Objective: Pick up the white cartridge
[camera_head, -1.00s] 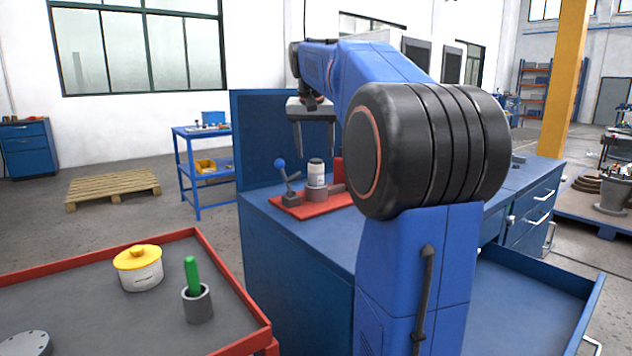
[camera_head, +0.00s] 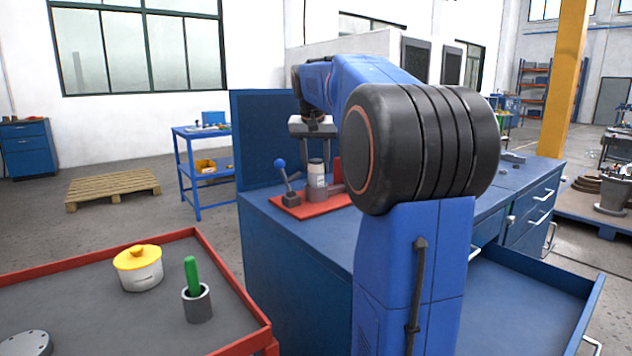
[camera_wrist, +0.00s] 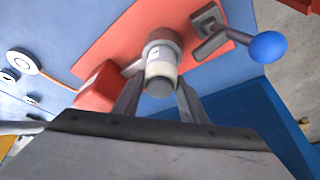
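The white cartridge (camera_head: 316,172) stands upright in a grey round holder (camera_head: 315,192) on a red plate (camera_head: 300,209) on the blue workbench. It has a dark band near its top. In the wrist view the cartridge (camera_wrist: 160,68) shows between the two fingers, with its grey end toward the camera. My gripper (camera_head: 316,158) is above the cartridge, pointing down. In the wrist view my gripper (camera_wrist: 157,98) is open, its fingers on either side of the cartridge with gaps visible. I cannot tell exactly how far the fingertips reach down its sides.
A lever with a blue ball (camera_head: 279,163) stands left of the holder, and a red block (camera_wrist: 100,92) stands on its other side. A blue panel (camera_head: 262,130) rises behind. A red-rimmed cart (camera_head: 262,335) holds a yellow-lidded pot (camera_head: 140,268) and a green-handled item (camera_head: 191,272) in a cup.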

